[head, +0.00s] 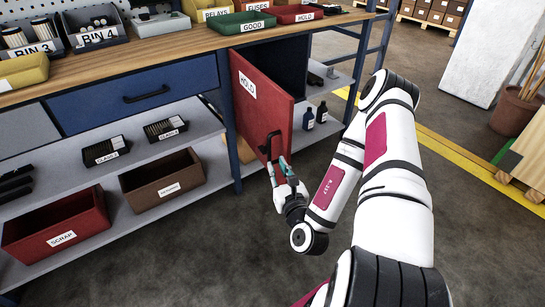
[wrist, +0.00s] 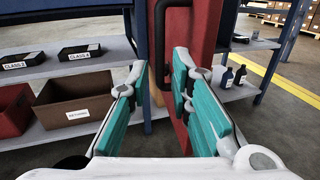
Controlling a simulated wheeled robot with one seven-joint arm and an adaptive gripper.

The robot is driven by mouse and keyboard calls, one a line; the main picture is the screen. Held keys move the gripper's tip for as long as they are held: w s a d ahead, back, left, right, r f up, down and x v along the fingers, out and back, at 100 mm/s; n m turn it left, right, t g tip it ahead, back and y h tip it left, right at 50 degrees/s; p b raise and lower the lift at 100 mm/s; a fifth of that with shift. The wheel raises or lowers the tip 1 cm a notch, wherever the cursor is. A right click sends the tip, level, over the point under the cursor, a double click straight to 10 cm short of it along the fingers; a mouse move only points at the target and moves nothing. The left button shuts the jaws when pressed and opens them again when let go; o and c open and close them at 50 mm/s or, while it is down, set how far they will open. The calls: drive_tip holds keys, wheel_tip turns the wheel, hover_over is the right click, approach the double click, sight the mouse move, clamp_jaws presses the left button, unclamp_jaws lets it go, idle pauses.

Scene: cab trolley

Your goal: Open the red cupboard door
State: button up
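The red cupboard door (head: 262,105), labelled HOLD, stands ajar under the workbench, swung outward from its left side. The dark cupboard interior (head: 285,62) shows to its right. The black door handle (head: 266,146) is near the door's free edge, low down. My gripper (head: 281,166) is at the handle, in front of the door. In the wrist view, the red door (wrist: 199,28) fills the upper middle and the black handle (wrist: 159,45) stands between my open, teal-padded fingers (wrist: 160,85). I cannot tell whether either finger touches the handle.
Left of the door are a blue drawer (head: 135,92) and shelves with a brown box (head: 162,181) and a red SCRAP bin (head: 57,221). Dark bottles (head: 309,118) stand on a shelf to the right. Open floor lies in front.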

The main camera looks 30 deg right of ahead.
drive_tip(key=shift+v, duration=1.5)
